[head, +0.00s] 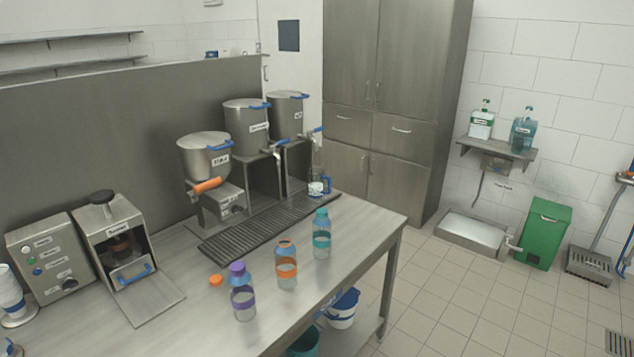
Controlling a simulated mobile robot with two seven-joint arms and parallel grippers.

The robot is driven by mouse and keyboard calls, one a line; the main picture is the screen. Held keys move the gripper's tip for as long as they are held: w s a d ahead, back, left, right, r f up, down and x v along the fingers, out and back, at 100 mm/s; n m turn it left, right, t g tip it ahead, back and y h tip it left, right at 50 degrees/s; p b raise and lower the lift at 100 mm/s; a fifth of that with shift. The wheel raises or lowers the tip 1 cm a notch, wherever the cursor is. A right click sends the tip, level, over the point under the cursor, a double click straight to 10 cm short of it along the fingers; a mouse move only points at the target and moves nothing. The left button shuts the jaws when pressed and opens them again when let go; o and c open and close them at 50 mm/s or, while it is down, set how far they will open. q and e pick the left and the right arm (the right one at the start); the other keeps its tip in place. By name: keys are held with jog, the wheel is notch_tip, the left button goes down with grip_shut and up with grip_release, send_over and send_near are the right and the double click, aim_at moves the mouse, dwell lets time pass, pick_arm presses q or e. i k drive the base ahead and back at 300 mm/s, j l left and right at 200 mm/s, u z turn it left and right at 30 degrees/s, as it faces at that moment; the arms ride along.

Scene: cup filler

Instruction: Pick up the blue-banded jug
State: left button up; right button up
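A small clear jug (316,188) with a blue band and what looks like a blue handle stands at the right end of the dark drip grate, below the rightmost steel dispenser (289,118). Its base is near the grate's far right end; fine detail is too small to tell. Neither of my grippers shows in the head view.
Three bottles stand on the steel counter (350,224) in front of the drip grate (250,232): purple-banded (243,301), orange-banded (286,270) and teal-banded (321,240). An orange cap (215,280) lies near them. Counter right of the teal bottle is clear.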

aim_at(316, 176)
jog(key=z, duration=0.25)
jog(key=i+l+z, duration=0.15)
jog(key=z, duration=0.35)
jog(key=i+z, duration=0.45)
jog(key=i, duration=3.25)
jog(key=i+l+u, duration=0.2)
jog(key=i, duration=0.2)
jog(key=i+u, duration=0.15)
jog(key=i, duration=0.3)
jog(key=i+l+u, duration=0.2)
jog(key=i, duration=0.2)
jog(key=u, duration=1.8)
